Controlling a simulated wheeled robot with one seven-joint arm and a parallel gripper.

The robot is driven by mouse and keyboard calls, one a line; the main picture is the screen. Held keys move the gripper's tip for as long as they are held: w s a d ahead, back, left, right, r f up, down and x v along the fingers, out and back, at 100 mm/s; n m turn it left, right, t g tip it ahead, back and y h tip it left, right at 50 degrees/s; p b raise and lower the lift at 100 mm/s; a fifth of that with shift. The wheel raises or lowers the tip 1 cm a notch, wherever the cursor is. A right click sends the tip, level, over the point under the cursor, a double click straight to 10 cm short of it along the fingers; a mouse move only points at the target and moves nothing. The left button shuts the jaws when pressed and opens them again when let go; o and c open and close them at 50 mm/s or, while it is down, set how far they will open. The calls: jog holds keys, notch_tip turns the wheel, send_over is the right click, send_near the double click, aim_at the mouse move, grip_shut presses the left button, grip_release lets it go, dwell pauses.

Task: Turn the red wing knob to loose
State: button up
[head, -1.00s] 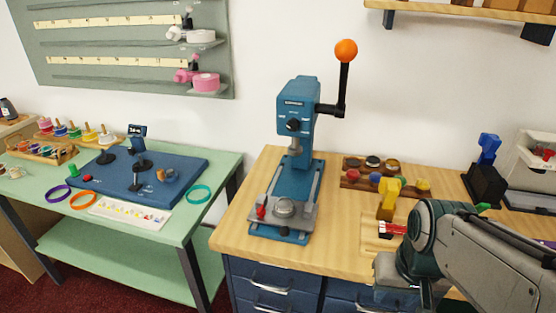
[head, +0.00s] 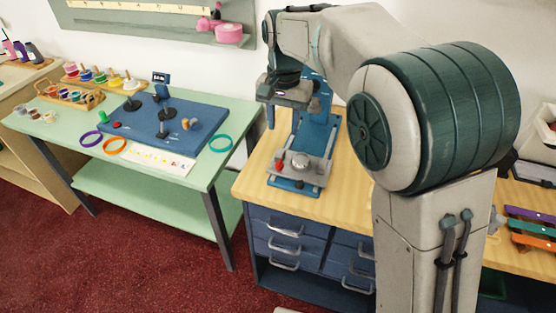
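My gripper (head: 284,118) hangs above and a little left of the press base, fingers pointing down, apart from the knob. One finger shows at the left end of the hand, so it looks open, with nothing seen in it. My arm hides most of the press's upper part (head: 319,108).
The press stands on a wooden counter (head: 262,170) over blue drawers (head: 283,236). My arm covers the counter's middle. Coloured bars (head: 530,228) lie at the right. A green table (head: 215,172) with a blue board (head: 195,147) and rings stands left, across a gap.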

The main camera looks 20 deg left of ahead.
aim_at(278, 166)
jog(key=f, duration=0.4)
jog(key=a+f, duration=0.1)
jog(key=f, duration=0.9)
jog(key=shift+a, duration=0.15)
grip_shut()
